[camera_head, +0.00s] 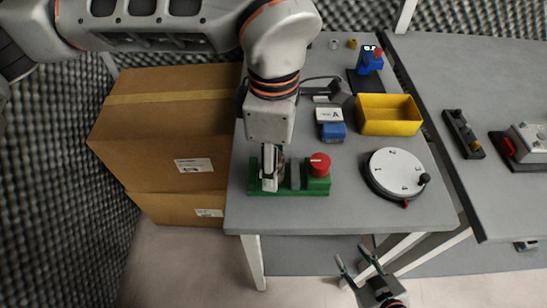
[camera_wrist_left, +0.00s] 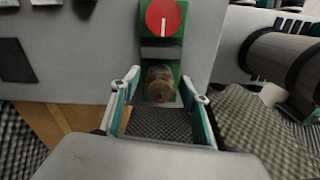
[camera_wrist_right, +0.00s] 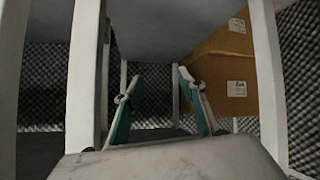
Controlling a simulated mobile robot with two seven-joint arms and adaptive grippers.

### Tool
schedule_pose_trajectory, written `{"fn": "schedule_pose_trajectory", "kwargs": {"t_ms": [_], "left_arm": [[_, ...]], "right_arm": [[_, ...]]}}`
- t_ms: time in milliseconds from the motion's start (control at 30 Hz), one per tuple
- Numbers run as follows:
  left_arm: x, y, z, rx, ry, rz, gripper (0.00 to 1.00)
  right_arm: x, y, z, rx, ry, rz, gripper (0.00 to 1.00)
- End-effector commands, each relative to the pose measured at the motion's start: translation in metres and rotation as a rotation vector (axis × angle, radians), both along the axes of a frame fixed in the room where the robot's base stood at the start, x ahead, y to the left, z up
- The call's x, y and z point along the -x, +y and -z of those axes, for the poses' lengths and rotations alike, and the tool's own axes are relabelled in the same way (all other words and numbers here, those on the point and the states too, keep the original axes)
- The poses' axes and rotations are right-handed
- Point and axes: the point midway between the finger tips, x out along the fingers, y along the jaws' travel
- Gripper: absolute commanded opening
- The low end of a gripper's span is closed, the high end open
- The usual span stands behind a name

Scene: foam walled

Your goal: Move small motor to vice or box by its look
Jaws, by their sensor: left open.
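A green vice (camera_head: 315,187) with a red knob (camera_head: 319,163) and a grey jaw sits at the table's front left. The small motor (camera_wrist_left: 160,83), grey with a brownish end, lies on the green base beside the jaw in the left wrist view; I cannot tell whether it is clamped. In the head view my gripper mostly hides it. My left gripper (camera_head: 271,167) is open over this end of the vice, its fingers (camera_wrist_left: 160,80) on either side of the motor with gaps. A yellow box (camera_head: 388,131) stands farther back, its visible inside empty. My right gripper (camera_head: 361,266) is open and empty, below the table's front edge.
A white round turntable (camera_head: 397,170) with a dark knob is right of the vice. A blue block (camera_head: 333,132), a white "A" piece (camera_head: 328,115) and a blue device (camera_head: 369,60) stand behind. Cardboard boxes (camera_head: 150,145) are left of the table (camera_head: 345,215). Its front strip is clear.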

Motion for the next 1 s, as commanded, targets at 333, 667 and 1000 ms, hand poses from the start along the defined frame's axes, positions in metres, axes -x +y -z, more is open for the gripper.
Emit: {"fn": "schedule_pose_trajectory", "kwargs": {"t_ms": [333,667,1000], "left_arm": [[-0.001,0.000,-0.037,0.001,-0.010,0.000,0.45],[0.000,-0.001,-0.102,0.000,-0.008,0.001,0.45],[0.000,0.000,-0.124,-0.001,0.000,0.002,0.45]], "right_arm": [[-0.005,-0.002,-0.008,0.004,-0.013,0.002,0.40],[0.005,-0.007,-0.001,0.015,0.013,0.006,0.40],[0.011,-0.009,0.005,0.018,0.029,0.007,0.40]]}}
